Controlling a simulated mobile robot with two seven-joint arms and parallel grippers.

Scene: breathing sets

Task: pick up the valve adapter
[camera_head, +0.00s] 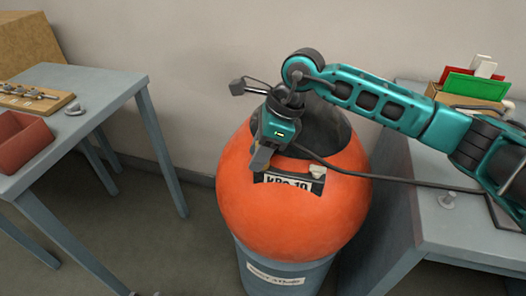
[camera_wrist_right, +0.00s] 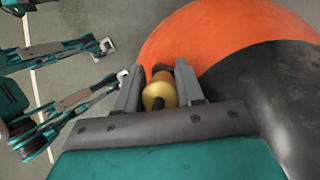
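My right gripper (camera_head: 262,160) reaches in from the right and hangs just over the front of the orange dome, tilted down and left. In the right wrist view its two grey fingers (camera_wrist_right: 161,82) stand a little apart, with a rounded brass piece with a dark end between them, which looks like the valve adapter (camera_wrist_right: 160,94). It fills the gap and appears to touch both fingers. The fingers hide part of it, and I cannot make it out in the head view. My left gripper does not show in the head view.
The orange dome (camera_head: 290,215) stands on a blue-grey drum (camera_head: 285,272) between two tables. The left table (camera_head: 110,88) holds a wooden board (camera_head: 35,97), a reddish bin (camera_head: 22,145) and a small metal piece (camera_head: 75,109).

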